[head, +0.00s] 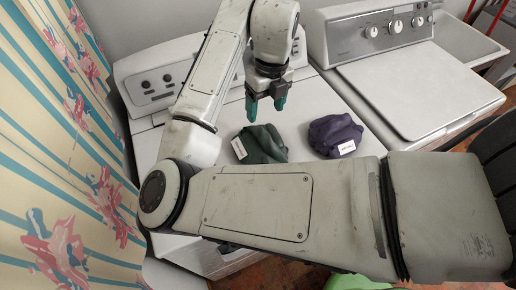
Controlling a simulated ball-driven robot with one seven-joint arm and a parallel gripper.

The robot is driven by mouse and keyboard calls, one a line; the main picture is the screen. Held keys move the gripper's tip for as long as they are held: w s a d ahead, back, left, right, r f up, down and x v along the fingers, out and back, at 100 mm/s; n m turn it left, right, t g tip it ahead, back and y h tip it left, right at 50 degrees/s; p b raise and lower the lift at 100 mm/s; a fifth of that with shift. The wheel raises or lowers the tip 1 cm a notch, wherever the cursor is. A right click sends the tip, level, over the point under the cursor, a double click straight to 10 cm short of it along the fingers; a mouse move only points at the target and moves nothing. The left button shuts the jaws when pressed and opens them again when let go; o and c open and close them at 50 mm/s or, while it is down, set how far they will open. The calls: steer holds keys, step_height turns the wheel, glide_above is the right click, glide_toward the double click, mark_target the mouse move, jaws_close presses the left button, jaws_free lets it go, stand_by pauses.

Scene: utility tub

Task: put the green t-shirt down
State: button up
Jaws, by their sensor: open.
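The green t-shirt (262,145) is a dark green crumpled bundle with a white label. It lies on the white top of the left machine (222,163). My gripper (266,109) is above and just behind it, fingers pointing down, open and empty. The teal fingertips appear apart from the cloth, though the exact gap is hard to tell. My arm covers part of the machine top in front of the t-shirt.
A dark purple bundle (335,135) with a white label lies right of the t-shirt. A second white machine (415,88) with knobs stands at right, with a utility tub (472,42) beyond it. A patterned curtain (62,150) hangs at left. Something light green (355,283) shows at the bottom.

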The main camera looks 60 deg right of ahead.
mark_target(263, 131)
steer(key=f, duration=0.3)
steer(key=shift+a+f, duration=0.1)
steer(key=shift+a, duration=0.15)
steer(key=shift+a+f+p, duration=0.15)
steer(key=shift+f+p, duration=0.85)
steer(key=shift+f, duration=1.75)
jaws_close()
steer(key=shift+r, duration=0.1)
steer(key=shift+r+p, duration=0.3)
steer(key=shift+r, duration=0.25)
step_height(263, 131, up, 2)
steer(key=s+a+r, duration=0.3)
steer(key=s+r, duration=0.7)
steer(key=s, duration=0.4)
step_height(263, 131, down, 6)
steer(key=b, duration=0.5)
steer(key=shift+w+d+r, duration=0.15)
